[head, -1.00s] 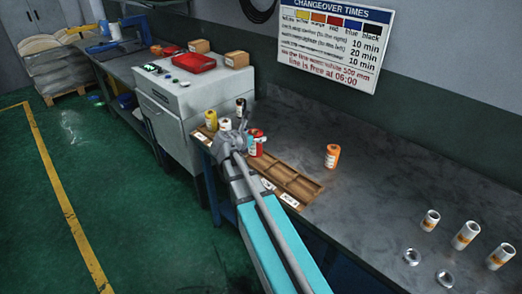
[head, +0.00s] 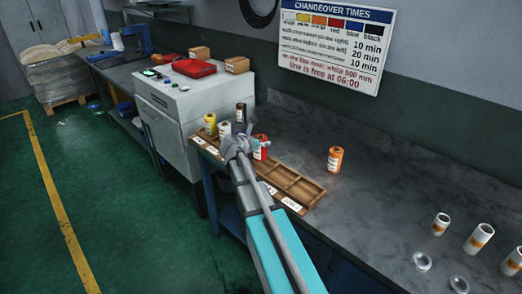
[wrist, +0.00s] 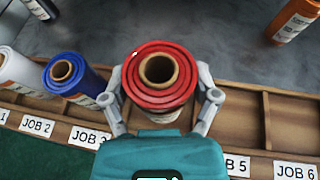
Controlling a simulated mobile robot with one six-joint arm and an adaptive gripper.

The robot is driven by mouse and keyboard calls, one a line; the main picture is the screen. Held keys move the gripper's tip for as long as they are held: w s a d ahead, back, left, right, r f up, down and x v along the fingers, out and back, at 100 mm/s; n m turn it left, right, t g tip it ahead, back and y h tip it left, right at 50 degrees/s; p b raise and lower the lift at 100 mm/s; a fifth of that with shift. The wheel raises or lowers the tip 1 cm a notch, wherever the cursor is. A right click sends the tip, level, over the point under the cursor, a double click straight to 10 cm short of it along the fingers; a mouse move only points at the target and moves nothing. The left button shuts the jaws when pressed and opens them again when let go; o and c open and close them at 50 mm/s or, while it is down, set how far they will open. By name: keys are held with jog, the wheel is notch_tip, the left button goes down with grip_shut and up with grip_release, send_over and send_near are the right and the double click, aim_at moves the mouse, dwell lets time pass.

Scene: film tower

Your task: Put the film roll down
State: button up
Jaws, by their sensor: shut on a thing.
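My gripper (wrist: 160,105) is shut on the red film roll (wrist: 150,98), with one finger on each side of it. The red roll is upright, seen from above with its brown core. It also shows beside my gripper (head: 243,147) in the head view (head: 261,148). It is at the wooden rack (head: 315,190), between the JOB 3 and JOB 5 labels. Its foot is hidden, so I cannot tell whether it touches the rack floor. A blue roll (wrist: 75,78) stands left of it in the rack, with a white roll (wrist: 18,70) further left.
The rack's slots to the right, by JOB 5 and JOB 6 (wrist: 295,168), are empty. An orange roll (head: 335,160) stands on the bench behind them. A yellow roll (head: 210,124) and a dark roll (head: 240,112) stand left. White rolls (head: 478,239) and metal rings (head: 422,261) are right.

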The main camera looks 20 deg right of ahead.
aim_at(261, 147)
jog(key=shift+w+d+f+b, duration=0.2)
jog(key=shift+f+b, duration=0.15)
jog(key=shift+w+d+f+b, duration=0.15)
jog(key=shift+f+b, duration=0.15)
jog(key=shift+f, duration=0.05)
jog(key=shift+f+b, duration=1.35)
jog(key=shift+f, duration=0.15)
jog(key=o, duration=1.1)
jog(key=shift+r, duration=0.3)
jog(key=p+v, duration=0.4)
jog(key=v, duration=0.8)
jog(key=shift+f+p, duration=0.15)
jog(key=shift+p, duration=0.15)
jog(key=shift+a, duration=0.1)
